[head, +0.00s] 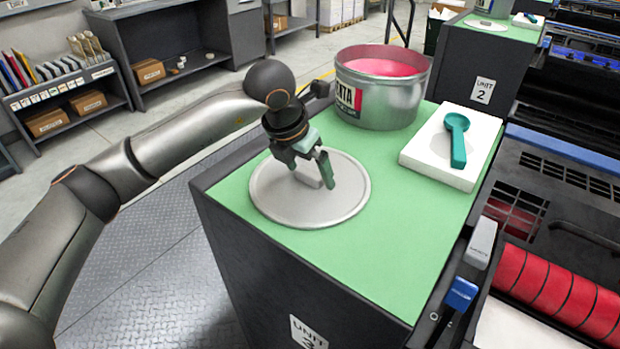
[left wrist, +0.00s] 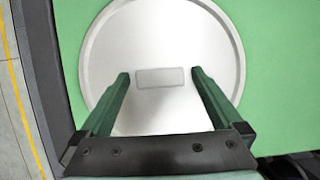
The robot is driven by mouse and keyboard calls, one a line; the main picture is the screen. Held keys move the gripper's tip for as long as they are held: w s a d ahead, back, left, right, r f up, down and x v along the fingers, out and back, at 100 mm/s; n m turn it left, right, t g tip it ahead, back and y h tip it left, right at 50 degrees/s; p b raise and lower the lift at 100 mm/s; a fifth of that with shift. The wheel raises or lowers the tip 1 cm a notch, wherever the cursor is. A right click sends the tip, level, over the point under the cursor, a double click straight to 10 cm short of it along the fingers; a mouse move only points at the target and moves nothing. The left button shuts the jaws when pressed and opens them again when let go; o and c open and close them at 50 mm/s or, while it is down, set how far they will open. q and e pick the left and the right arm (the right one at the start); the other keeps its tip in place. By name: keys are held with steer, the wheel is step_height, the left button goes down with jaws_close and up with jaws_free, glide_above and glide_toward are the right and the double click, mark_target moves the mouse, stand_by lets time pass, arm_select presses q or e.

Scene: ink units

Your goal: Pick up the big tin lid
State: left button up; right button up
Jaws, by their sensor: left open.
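The big tin lid (head: 341,196) is a flat, round silver disc lying on the green top of the unit 3 cabinet. A small raised grey block sits at its middle. My left gripper (head: 320,178) is over the lid, pointing down. In the left wrist view its green fingers (left wrist: 160,82) stand apart, one on each side of the lid's rectangular block (left wrist: 160,77), with gaps between. The lid also fills the middle of that view (left wrist: 165,30). Whether the fingertips touch the lid is hard to tell. My right gripper is not in view.
An open tin of magenta ink (head: 383,90) stands behind the lid. A white pad (head: 425,150) with a teal scoop (head: 457,138) lies to its right. The cabinet's green top (head: 395,225) is clear in front and right. A press with red rollers (head: 560,290) is at the right.

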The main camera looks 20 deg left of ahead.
arm_select(q)
steer(key=c, duration=1.3)
steer(key=shift+r, duration=0.1)
steer(key=shift+c, duration=0.2)
